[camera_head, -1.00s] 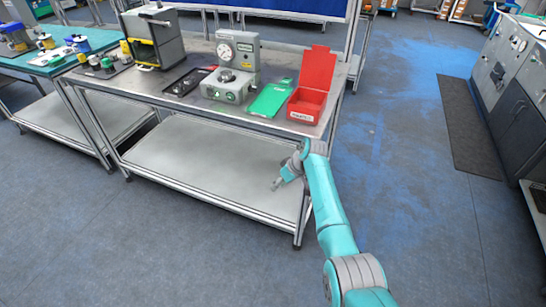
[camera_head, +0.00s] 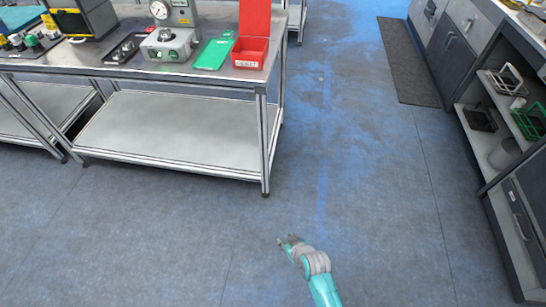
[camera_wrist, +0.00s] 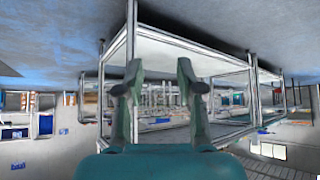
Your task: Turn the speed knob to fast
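A grey bench device with a round dial (camera_head: 159,10) and a boxy base (camera_head: 168,45) stands on the metal workbench (camera_head: 128,72) at the upper left of the head view. Small knobs show on its base, but their markings are too small to read. My gripper (camera_head: 284,240) is over the floor in front of and to the right of the bench, well away from the device. In the wrist view my gripper (camera_wrist: 158,90) has its two fingers spread apart with nothing between them. The wrist picture appears upside down.
A green board (camera_head: 213,54) and an open red box (camera_head: 250,52) sit right of the device. A black tray (camera_head: 125,47) lies to its left. Shelves (camera_head: 505,115) and cabinets line the right side. The blue floor (camera_head: 350,150) between is clear.

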